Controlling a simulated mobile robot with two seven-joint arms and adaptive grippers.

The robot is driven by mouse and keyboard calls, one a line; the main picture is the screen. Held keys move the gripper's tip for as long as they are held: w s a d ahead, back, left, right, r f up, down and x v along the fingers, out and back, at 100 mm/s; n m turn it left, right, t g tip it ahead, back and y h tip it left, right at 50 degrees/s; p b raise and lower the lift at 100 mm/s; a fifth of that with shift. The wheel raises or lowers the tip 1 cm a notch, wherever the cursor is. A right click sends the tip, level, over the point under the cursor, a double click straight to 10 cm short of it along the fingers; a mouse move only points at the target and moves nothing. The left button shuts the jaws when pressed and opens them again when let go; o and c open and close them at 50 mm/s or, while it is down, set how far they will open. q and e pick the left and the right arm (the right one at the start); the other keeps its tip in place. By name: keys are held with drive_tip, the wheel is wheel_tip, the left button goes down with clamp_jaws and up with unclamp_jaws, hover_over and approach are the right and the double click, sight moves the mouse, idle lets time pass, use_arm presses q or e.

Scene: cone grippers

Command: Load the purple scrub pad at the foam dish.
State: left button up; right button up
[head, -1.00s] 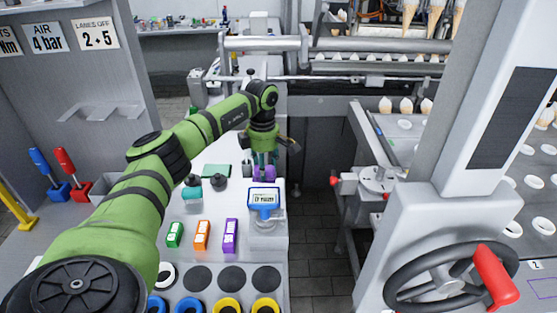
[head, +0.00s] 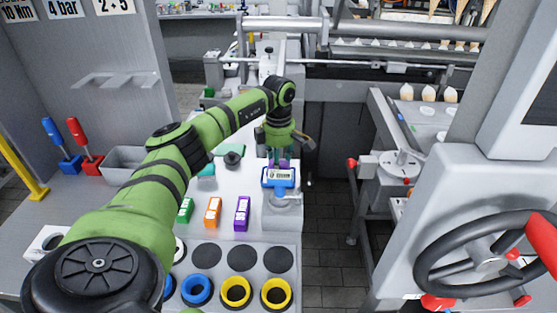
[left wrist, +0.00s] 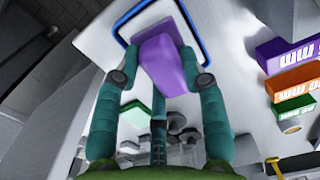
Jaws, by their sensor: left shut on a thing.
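In the head view only a bit of the pad (head: 285,163) shows, above the display. In the left wrist view a white surface with a blue rim (left wrist: 207,40) lies beyond the pad; I cannot tell whether they touch. I cannot surely pick out the foam dish. My right gripper is out of view.
Small green (head: 185,210), orange (head: 212,211) and purple (head: 242,212) boxes stand left of the display. Dark round pads (head: 242,258) and blue and yellow rings (head: 235,291) are nearer. A dark gap runs right of the counter, before a machine with a handwheel (head: 490,258).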

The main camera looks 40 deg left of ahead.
use_arm(q)
drive_tip(key=shift+f+b, duration=0.35)
drive_tip(key=shift+f, duration=0.15)
idle(0.8)
idle(0.9)
drive_tip(key=shift+r+p, duration=2.95)
drive_tip(key=shift+r, duration=0.6)
drive_tip(key=shift+f, duration=0.1)
drive_tip(key=shift+d, duration=0.1)
